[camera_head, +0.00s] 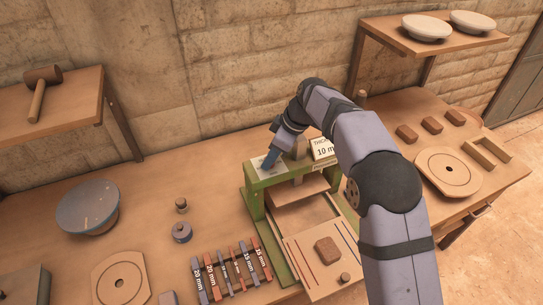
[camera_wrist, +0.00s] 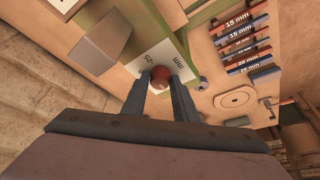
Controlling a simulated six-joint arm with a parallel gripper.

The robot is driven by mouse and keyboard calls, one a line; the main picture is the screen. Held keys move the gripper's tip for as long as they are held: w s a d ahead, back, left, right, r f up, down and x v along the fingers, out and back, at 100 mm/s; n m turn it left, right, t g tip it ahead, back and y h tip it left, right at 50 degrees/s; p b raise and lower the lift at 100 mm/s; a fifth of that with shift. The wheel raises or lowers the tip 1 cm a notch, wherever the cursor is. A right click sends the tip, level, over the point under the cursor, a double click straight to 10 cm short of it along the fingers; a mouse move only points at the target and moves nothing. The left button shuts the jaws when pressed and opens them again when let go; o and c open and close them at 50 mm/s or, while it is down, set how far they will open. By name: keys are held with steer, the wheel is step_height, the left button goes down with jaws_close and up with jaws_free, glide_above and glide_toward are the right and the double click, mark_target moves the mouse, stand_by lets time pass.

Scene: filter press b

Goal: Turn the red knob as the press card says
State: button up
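The red knob (camera_wrist: 160,76) sits on a white dial plate (camera_wrist: 158,58) with "25" and "mm" on it. My gripper (camera_wrist: 160,84) has one finger on each side of the knob, and its fingertips appear to close on it. In the head view my gripper (camera_head: 269,163) points down onto the plate on top of the green press (camera_head: 254,203), and it hides the knob there. The knob's pointer is not clear.
Several labelled thickness blocks (camera_head: 232,270) lie in a row left of the press. A tan block (camera_head: 327,250) rests on the press's front board (camera_head: 318,275). A grey block (camera_wrist: 101,40) stands beside the dial plate. A round blue-grey disc (camera_head: 88,205) is at left.

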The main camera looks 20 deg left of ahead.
steer(key=o, duration=0.3)
steer(key=shift+b+v, duration=1.2)
steer(key=shift+v, duration=2.5)
steer(key=s+d+f+m+h, duration=0.1)
steer(key=s+d+f+m, duration=0.15)
steer(key=d, duration=0.45)
steer(key=s+d+f+m+h, duration=0.1)
steer(key=d+f+m, duration=0.15)
steer(key=d, duration=0.45)
steer(key=s+d+f+m, duration=0.1)
steer(key=s+d+m, duration=0.1)
steer(key=d+m, duration=0.35)
steer(key=s+d+f+m, duration=0.2)
steer(key=s+d, duration=0.3)
steer(key=s, duration=0.1)
steer(key=s+d+f+m+h, duration=0.1)
steer(key=s+d+f+m, duration=0.2)
steer(key=s+d, duration=0.3)
steer(key=s+d+f+m+h, duration=0.1)
steer(key=s+d+f+m, duration=0.1)
steer(key=s+d, duration=0.3)
steer(key=shift+s+d+f+m, duration=0.15)
steer(key=shift+s+f+m, duration=0.2)
steer(key=shift+s+f, duration=0.15)
